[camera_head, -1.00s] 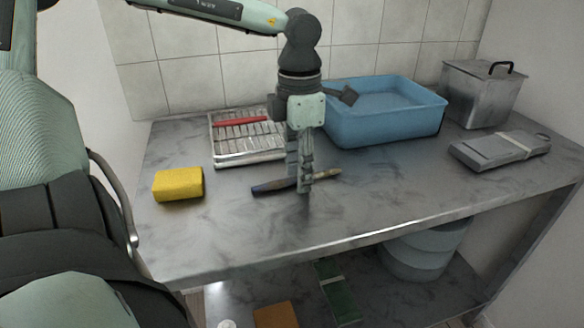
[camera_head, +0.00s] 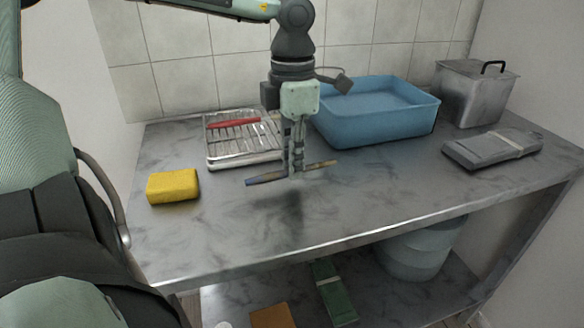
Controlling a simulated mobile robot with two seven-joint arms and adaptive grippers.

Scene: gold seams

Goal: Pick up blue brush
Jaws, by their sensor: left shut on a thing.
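The blue brush (camera_head: 265,178) is a thin stick with a dark blue left part and a tan right end. My left gripper (camera_head: 294,173) points straight down and is shut around the brush near its middle. The brush is held level, slightly above the metal table (camera_head: 350,195), with a shadow on the table below it. The gripper's fingers hide the middle of the brush. My right gripper is not in view.
A yellow sponge (camera_head: 173,186) lies at the left. A rack (camera_head: 243,159) with a red-handled item (camera_head: 233,123) stands behind. A blue basin (camera_head: 378,125), a metal pot (camera_head: 473,93) and a grey flat item (camera_head: 492,149) are to the right. The table's front middle is clear.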

